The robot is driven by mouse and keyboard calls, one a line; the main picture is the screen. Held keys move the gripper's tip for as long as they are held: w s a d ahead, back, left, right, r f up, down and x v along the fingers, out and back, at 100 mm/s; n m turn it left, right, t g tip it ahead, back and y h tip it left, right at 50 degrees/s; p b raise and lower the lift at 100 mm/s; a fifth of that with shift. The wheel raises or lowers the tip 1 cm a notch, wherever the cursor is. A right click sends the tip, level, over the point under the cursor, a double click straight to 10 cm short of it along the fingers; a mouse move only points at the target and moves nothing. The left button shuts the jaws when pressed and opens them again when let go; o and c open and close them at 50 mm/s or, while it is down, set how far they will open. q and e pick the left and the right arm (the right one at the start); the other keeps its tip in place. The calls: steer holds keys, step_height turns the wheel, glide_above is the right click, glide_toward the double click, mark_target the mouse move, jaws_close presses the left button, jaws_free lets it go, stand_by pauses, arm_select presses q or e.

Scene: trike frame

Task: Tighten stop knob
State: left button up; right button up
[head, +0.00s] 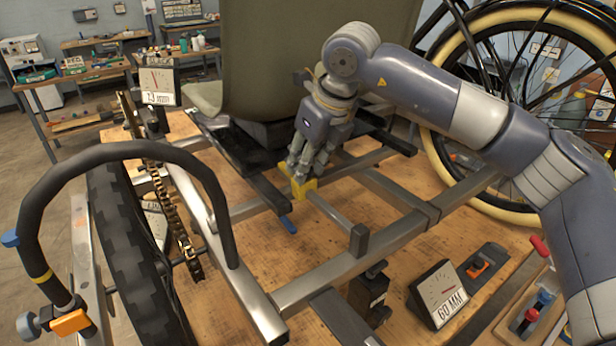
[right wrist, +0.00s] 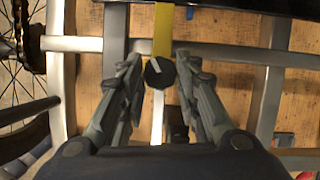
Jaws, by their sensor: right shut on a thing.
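The stop knob (right wrist: 160,72) is a dark round knob with a pale line on its face. In the right wrist view it sits between the fingertips of my right gripper (head: 297,178), which is shut on it. In the head view the fingers hide the knob. A grey bar (head: 330,212) runs from the bracket toward the frame's front. My left gripper is not in view.
The metal trike frame (head: 330,268) stands over a wooden bench (head: 265,258). A seat (head: 290,60) rises behind my gripper. A dial marked 60 MM (head: 441,293) stands front right; another dial (head: 158,86) is at left. Wheels flank the frame. A curved black handlebar (head: 125,150) is left.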

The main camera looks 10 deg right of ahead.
steer(key=m+h+b, duration=0.1)
steer(key=m+b, duration=0.1)
steer(key=m, duration=0.1)
steer(key=shift+a+b, duration=0.15)
steer(key=shift+b, duration=0.25)
steer(key=shift+m+t, duration=0.3)
steer(key=shift+m, duration=0.3)
steer(key=shift+r+h+b, duration=0.1)
steer(key=shift+h+b, duration=0.2)
steer(key=o, duration=1.1)
steer(key=v, duration=1.2)
